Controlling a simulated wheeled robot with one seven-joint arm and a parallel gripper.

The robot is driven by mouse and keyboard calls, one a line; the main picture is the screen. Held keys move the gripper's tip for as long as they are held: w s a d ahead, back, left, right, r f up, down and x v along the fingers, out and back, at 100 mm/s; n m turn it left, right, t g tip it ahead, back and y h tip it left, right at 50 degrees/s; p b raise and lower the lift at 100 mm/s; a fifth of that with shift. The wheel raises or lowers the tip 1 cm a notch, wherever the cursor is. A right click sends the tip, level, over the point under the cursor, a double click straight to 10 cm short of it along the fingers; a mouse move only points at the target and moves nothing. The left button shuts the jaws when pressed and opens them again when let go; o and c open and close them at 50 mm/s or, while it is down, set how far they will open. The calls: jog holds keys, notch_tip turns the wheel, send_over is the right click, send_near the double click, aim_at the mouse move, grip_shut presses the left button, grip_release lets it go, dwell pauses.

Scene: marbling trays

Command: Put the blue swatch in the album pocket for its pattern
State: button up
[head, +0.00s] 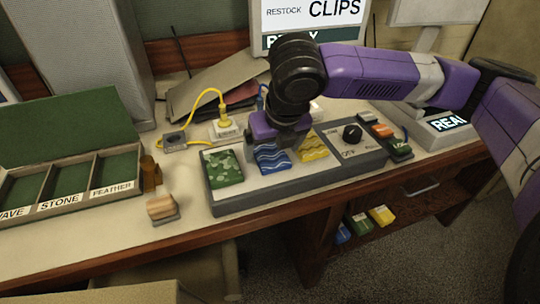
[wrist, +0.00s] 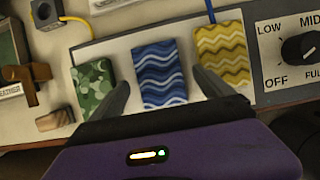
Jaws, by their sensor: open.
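The blue swatch (head: 272,159) has white wavy lines and lies on the pale panel of a grey tray, between a green blotched swatch (head: 223,168) and a yellow zigzag swatch (head: 314,146). In the wrist view the blue swatch (wrist: 160,72) lies between the two fingers of my gripper (wrist: 162,90), which is open and empty over it. Whether the fingers reach the swatch's height I cannot tell. The album (head: 75,185) stands open at the left, with pockets labelled WAVE, STONE and FEATHER. The pockets look empty.
A control panel with a black knob (head: 352,133) adjoins the swatches on the right. A wooden block (head: 162,208) sits between album and tray. A yellow cable (head: 198,106) and plug lie behind. The table's front edge is close.

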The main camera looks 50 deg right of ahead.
aim_at(272, 156)
jog(key=shift+w+d+f, duration=0.1)
jog(key=shift+w+f, duration=0.15)
jog(key=shift+f, duration=0.35)
jog(key=c, duration=1.6)
jog(key=shift+r, duration=0.15)
notch_tip(272, 156, up, 20)
jog(key=p, duration=0.2)
